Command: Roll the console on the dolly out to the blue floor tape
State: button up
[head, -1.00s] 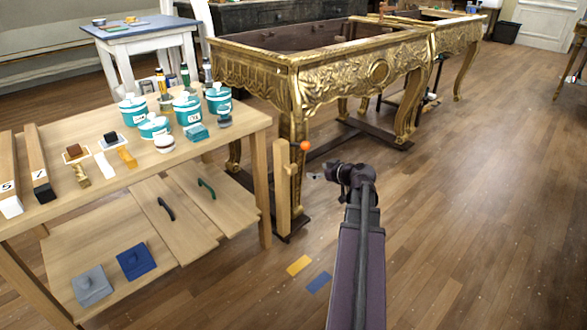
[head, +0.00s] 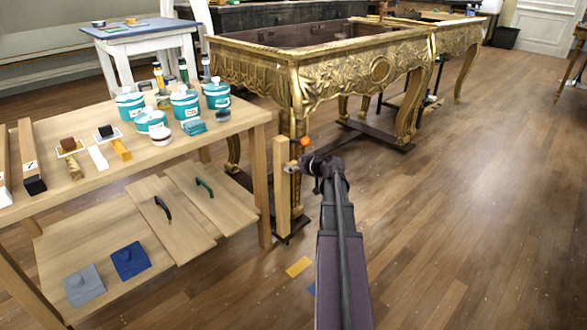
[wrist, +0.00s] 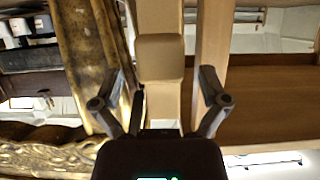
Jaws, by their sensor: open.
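The gilt carved console (head: 335,80) stands upright on a dark low dolly (head: 290,229). A pale upright wooden post (head: 282,190) rises at the dolly's near end, with an orange ball (head: 305,141) beside its top. My gripper (head: 299,167) is at the post's right side, near its upper part. In the wrist view my gripper (wrist: 163,75) is open, its fingers on either side of a tan block (wrist: 160,57) on the post. I cannot tell whether they touch it. The blue floor tape (head: 311,288) is mostly hidden behind my arm; a yellow tape piece (head: 298,266) lies beside it.
A wooden worktable (head: 225,132) with teal pots (head: 185,104) and samples stands close on the left. Its lower shelf (head: 75,235) holds boards and blue and grey pieces. A blue-topped table (head: 140,31) stands behind. The floor on the right (head: 450,220) is clear.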

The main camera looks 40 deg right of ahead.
jog(key=shift+w+a+f, duration=0.1)
jog(key=shift+w+f, duration=0.15)
jog(key=shift+w, duration=0.4)
